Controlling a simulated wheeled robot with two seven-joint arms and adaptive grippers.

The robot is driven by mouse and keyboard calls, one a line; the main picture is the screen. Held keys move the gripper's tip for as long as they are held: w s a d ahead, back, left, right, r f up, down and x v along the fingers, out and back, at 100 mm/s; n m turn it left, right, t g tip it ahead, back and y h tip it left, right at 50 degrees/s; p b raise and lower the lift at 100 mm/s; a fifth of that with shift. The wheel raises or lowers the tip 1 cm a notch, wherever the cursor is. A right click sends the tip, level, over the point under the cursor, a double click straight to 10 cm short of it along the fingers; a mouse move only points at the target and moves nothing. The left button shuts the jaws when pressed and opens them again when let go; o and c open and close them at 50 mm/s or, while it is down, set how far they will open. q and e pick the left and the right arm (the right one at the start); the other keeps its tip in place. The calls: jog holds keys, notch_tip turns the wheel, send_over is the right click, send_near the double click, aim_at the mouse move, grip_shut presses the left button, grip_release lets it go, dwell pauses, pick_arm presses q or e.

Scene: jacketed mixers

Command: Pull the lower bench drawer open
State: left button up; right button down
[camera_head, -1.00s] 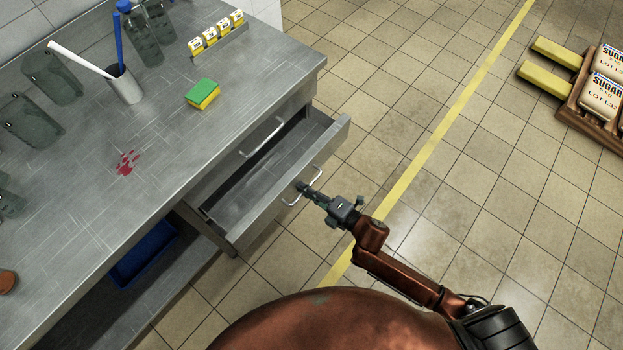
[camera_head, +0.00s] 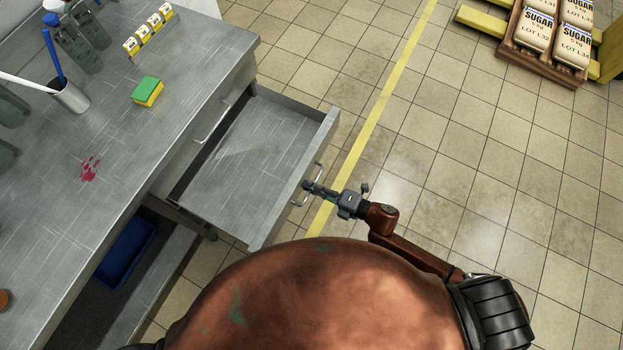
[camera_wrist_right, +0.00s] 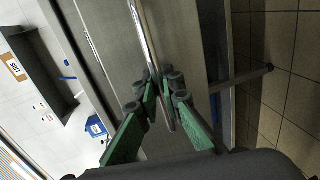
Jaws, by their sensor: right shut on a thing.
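The lower bench drawer (camera_head: 245,160) stands well out from under the steel bench and looks empty inside. Its bar handle (camera_head: 317,172) is on the front panel. My right gripper (camera_head: 308,187) is shut on this handle. In the right wrist view the green-padded fingers (camera_wrist_right: 163,100) close around the shiny vertical-looking handle bar (camera_wrist_right: 146,35). A second handle (camera_head: 212,125), on the upper drawer front, sits back at the bench edge, and that drawer is closed. My left gripper is not in view.
The bench top (camera_head: 150,140) holds a green and yellow sponge (camera_head: 147,91), a cup (camera_head: 72,98) with a brush, yellow-labelled items (camera_head: 148,32) and a red stain (camera_head: 90,168). A blue bin (camera_head: 125,252) sits below. Sugar bags (camera_head: 535,28) lie on a pallet.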

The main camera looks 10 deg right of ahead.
jog(key=shift+d, duration=0.25)
jog(key=c, duration=2.3)
grip_release()
jog(key=shift+c, duration=0.2)
jog(key=shift+s, duration=0.1)
jog(key=v, duration=1.2)
jog(key=shift+f, duration=0.15)
